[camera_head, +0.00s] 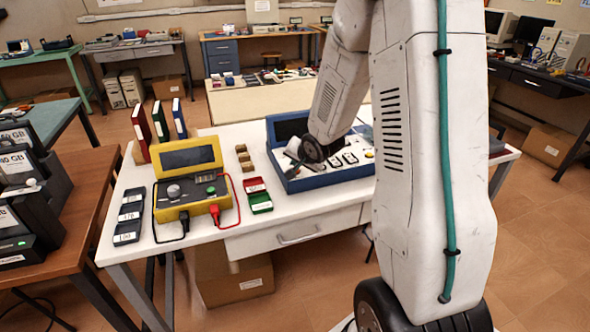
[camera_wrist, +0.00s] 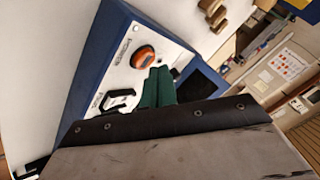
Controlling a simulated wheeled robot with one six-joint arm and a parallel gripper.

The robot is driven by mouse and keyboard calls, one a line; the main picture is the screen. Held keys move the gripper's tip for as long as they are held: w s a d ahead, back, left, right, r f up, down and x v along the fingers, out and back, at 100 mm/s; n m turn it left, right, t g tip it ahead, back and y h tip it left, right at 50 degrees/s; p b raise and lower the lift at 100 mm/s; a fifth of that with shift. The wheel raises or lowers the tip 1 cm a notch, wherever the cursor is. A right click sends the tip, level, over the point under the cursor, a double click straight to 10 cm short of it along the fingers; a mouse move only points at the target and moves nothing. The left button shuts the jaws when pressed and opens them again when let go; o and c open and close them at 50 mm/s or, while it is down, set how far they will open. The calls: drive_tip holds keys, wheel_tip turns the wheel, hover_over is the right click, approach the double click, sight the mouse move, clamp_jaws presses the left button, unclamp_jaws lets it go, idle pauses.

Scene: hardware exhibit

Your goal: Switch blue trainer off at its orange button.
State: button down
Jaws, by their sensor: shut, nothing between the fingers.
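The blue trainer (camera_head: 325,178) stands on the white table in the head view, with a white panel and a dark screen. In the wrist view its blue casing (camera_wrist: 93,62) runs diagonally. The orange button (camera_wrist: 143,57) is a round knob-like piece on the white panel. My gripper (camera_wrist: 159,71) has its two green fingers shut together, empty, with their tips just right of and below the button. I cannot tell whether they touch it. In the head view my arm covers part of the trainer, and I cannot make out the button.
A yellow meter (camera_head: 190,190) with red and black leads stands left on the white table (camera_head: 300,205). Red and green trays (camera_head: 257,193) and small brown blocks (camera_head: 243,158) lie between it and the trainer. A black switch (camera_wrist: 120,99) sits on the trainer's panel near the fingers.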

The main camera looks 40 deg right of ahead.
drive_tip(key=shift+r, duration=2.9)
